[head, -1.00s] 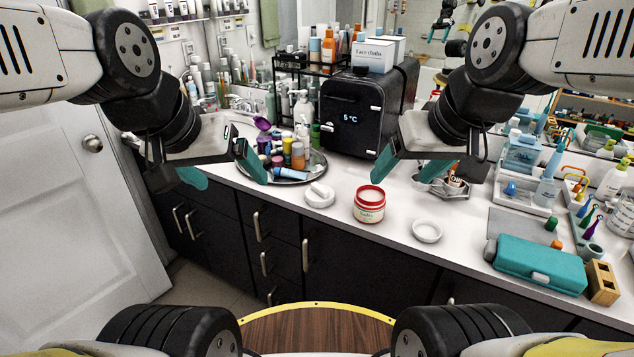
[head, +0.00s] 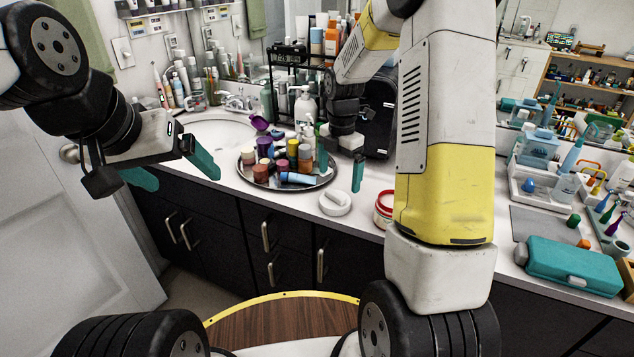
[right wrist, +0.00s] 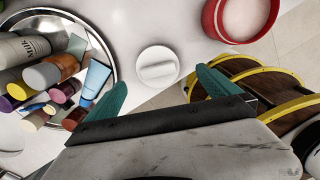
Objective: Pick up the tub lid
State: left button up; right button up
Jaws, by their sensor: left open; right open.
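The tub lid (head: 335,202) is a white round disc with a raised bar across its top. It lies flat on the white counter, right of the round tray. In the right wrist view the lid (right wrist: 157,66) shows whole, just beyond and between the two teal fingertips. My right gripper (head: 341,168) is open and empty, above the counter near the lid and apart from it. The red tub (head: 383,209) stands open to the right, mostly hidden by my right arm. My left gripper (head: 170,168) is open and empty, at the counter's left end by the sink.
A round metal tray (head: 252,181) with several bottles and jars lies close left of the lid. A black cabinet (head: 380,115) stands behind. A teal case (head: 570,268) lies at the right. The counter's front edge runs just before the lid.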

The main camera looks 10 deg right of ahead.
aim_at(335, 193)
jog(key=f, duration=0.4)
jog(key=a+f, duration=0.1)
jog(key=f, duration=0.1)
jog(key=shift+w+f, duration=0.1)
jog(key=shift+f, duration=0.15)
jog(key=shift+d+f, duration=0.1)
jog(key=shift+f, duration=0.55)
jog(key=c, duration=1.3)
jog(key=shift+o, duration=0.2)
jog(key=shift+r, duration=0.1)
